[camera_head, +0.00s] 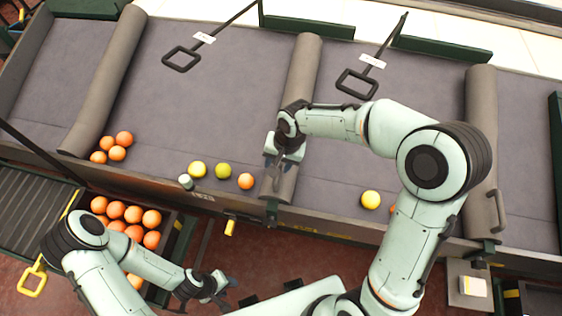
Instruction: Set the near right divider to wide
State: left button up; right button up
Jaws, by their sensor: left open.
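Padded grey dividers cross the sorting table (225,100): a middle one (304,62) and a right one (481,110), which has a dark upright handle (498,208) at its near end. I cannot tell which one the task names. My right gripper (276,172) is over the near end of the middle divider, where a dark handle partly shows below it. The fingers are too small and hidden to show whether they are shut on it. My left gripper (226,289) is open and empty, low in front of the table, away from the dividers.
Yellow-green fruits (197,169) and an orange (245,181) lie left of the middle divider. A yellow fruit (371,199) lies right of it. Dark paddles (182,59) (356,84) hang at the back.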

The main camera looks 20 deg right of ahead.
pick_arm(q)
jog(key=shift+w+r+p, duration=0.4)
jog(key=shift+w+r, duration=0.1)
jog(key=shift+r, duration=0.1)
pick_arm(e)
jog(key=v, duration=1.3)
jog(key=shift+r, duration=0.2)
pick_arm(q)
jog(key=shift+s, duration=0.1)
pick_arm(e)
jog(key=shift+f, duration=0.1)
